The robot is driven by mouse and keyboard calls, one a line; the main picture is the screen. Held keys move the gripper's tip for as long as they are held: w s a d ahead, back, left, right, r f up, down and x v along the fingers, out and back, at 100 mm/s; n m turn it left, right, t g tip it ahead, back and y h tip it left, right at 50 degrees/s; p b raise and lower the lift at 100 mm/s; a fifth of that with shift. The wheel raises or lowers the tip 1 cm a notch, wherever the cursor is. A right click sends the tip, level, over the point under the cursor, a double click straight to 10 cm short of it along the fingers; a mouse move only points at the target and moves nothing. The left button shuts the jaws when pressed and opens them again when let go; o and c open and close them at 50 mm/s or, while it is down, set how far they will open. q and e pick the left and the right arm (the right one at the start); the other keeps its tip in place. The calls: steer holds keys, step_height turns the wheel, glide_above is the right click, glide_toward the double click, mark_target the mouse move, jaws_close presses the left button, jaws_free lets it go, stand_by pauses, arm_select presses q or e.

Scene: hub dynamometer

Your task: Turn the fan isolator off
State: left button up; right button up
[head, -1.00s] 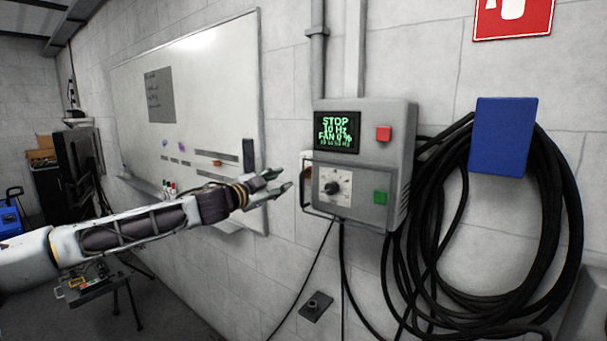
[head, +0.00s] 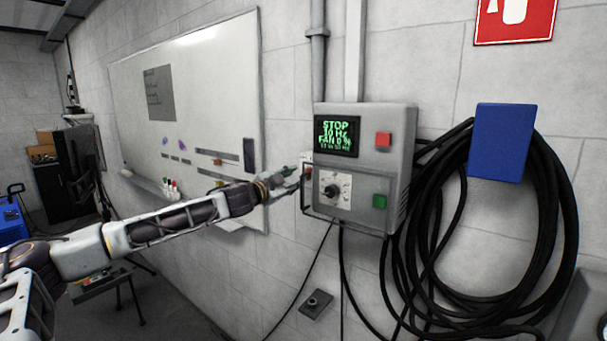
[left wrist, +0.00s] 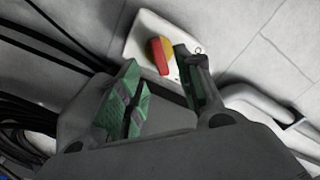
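The fan isolator shows in the left wrist view as a red and yellow rotary handle (left wrist: 161,56) on a pale plate. In the head view only a small reddish-brown part (head: 308,172) shows at the left side of the control box, partly hidden by a frame. My left gripper (head: 293,179) points at that side of the box. In the left wrist view its green-padded fingers (left wrist: 158,76) are open, with the handle seen between the tips. I cannot tell whether they touch it. My right gripper is not in view.
The grey control box (head: 406,130) has a display reading STOP, 10 Hz, FAN 0 %, a dial (head: 331,191), a red button (head: 383,139) and a green button (head: 379,201). Coiled black cable (head: 561,220) hangs at right. A whiteboard (head: 215,90) is behind the arm.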

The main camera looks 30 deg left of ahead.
arm_select(q)
steer(key=shift+w+d+p, duration=0.15)
steer(key=shift+w+p, duration=0.3)
steer(key=shift+w, duration=1)
steer(key=shift+w+d+p, duration=0.1)
steer(key=shift+w+p, duration=0.35)
steer(key=shift+w, duration=0.95)
jaws_close()
